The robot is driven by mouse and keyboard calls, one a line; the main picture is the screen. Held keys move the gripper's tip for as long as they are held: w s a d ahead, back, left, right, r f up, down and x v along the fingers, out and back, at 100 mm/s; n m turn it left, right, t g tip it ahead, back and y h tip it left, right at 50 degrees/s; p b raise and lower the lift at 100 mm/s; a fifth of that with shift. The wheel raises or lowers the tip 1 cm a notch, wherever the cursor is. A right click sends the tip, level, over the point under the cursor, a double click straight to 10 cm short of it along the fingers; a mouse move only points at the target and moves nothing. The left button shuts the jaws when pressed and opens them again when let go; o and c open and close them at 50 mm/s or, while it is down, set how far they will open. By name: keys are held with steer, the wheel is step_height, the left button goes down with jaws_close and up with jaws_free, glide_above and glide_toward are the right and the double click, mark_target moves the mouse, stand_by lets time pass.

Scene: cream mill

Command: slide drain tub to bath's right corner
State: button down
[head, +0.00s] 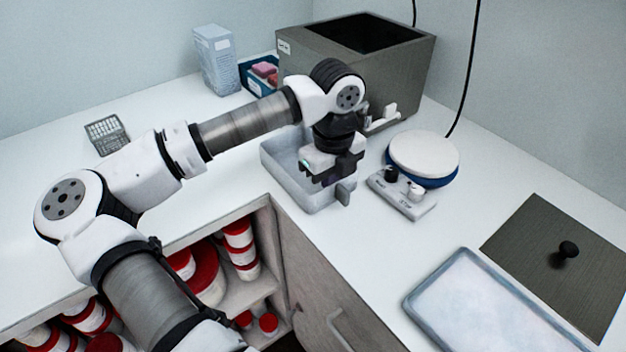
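The drain tub (278,168), a shallow pale grey open tray, sits on the white counter in front of the bath. The bath (350,84) is a dark grey box with a black opening and a drain tap (383,122) low near its front right. My gripper (328,183) points down over the tub's right part, its dark fingers low and close to the tub. A small grey upright tab (344,193) shows at the tub's front right, beside the fingers. The gripper hides part of the tub, and I cannot tell whether the fingers touch it or are open.
A control box (402,192) with knobs and a round white-topped blue device (422,156) stand right of the tub. A tray (490,305) and a dark lid (560,255) lie further right. An open cupboard (275,245) with red-lidded tubs is below the counter edge.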

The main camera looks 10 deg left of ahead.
mark_target(359, 227)
steer(key=s+d+b, duration=0.4)
steer(key=s+d, duration=0.1)
steer(key=shift+s+d+f, duration=0.15)
steer(key=shift+s+d, duration=0.4)
steer(key=shift+s, duration=0.05)
steer(key=shift+w, duration=0.1)
